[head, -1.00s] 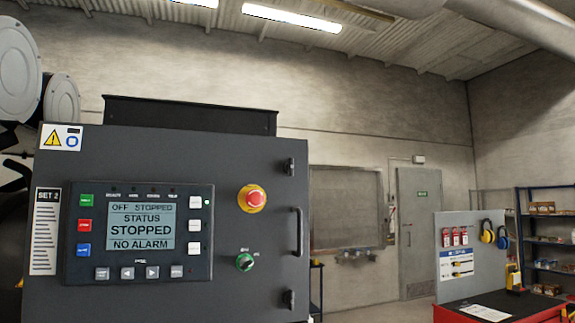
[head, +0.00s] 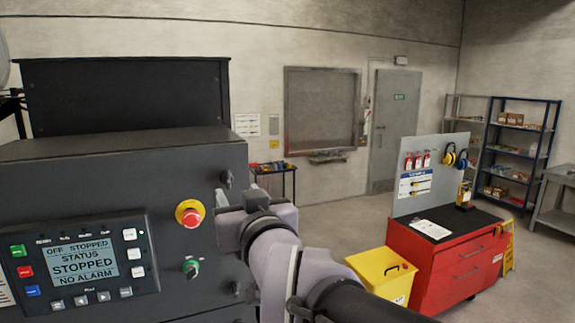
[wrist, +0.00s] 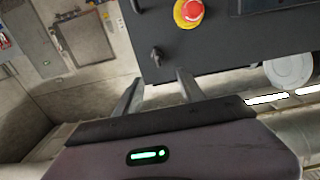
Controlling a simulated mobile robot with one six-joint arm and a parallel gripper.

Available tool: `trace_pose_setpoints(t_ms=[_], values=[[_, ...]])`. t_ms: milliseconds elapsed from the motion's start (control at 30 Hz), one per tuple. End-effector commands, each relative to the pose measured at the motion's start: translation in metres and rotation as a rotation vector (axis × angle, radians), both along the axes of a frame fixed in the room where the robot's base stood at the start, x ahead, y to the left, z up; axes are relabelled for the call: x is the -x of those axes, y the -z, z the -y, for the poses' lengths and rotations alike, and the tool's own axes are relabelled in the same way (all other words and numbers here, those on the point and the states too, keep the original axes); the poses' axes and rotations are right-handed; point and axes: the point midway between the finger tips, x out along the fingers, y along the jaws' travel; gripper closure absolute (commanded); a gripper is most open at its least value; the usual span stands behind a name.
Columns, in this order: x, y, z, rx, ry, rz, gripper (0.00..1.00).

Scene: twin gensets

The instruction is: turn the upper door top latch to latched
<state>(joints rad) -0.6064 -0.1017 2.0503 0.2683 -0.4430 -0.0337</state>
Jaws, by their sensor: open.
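The upper door top latch (head: 227,179) is a small dark piece at the upper right edge of the dark control panel door (head: 120,185). In the wrist view, which is turned over, the latch (wrist: 156,56) shows just beyond and between my fingertips. My gripper (wrist: 158,76) is open and empty, with a finger to each side of the latch's line and a visible gap before it. In the head view my arm comes from the lower right, and the gripper stands beside the door's right edge, below the latch. The latch's exact angle is hard to read.
A lower latch (head: 237,287) is below. My arm hides the door handle. A yellow bin (head: 384,277) and a red cabinet (head: 455,265) stand right, with open floor beyond.

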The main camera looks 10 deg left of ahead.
Motion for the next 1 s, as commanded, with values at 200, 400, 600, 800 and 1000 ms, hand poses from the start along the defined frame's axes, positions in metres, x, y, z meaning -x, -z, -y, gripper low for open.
trace_pose_setpoints(t_ms=[200, 400, 600, 800, 1000], values=[[-0.057, -0.004, -0.034, 0.002, 0.001, -0.003, 0.53], [-0.086, -0.003, -0.052, 0.000, 0.001, -0.001, 0.53], [-0.094, -0.002, -0.056, -0.001, 0.001, -0.001, 0.53], [-0.094, -0.001, -0.056, -0.001, 0.001, -0.001, 0.55], [-0.094, -0.001, -0.056, 0.000, 0.001, -0.001, 0.94]])
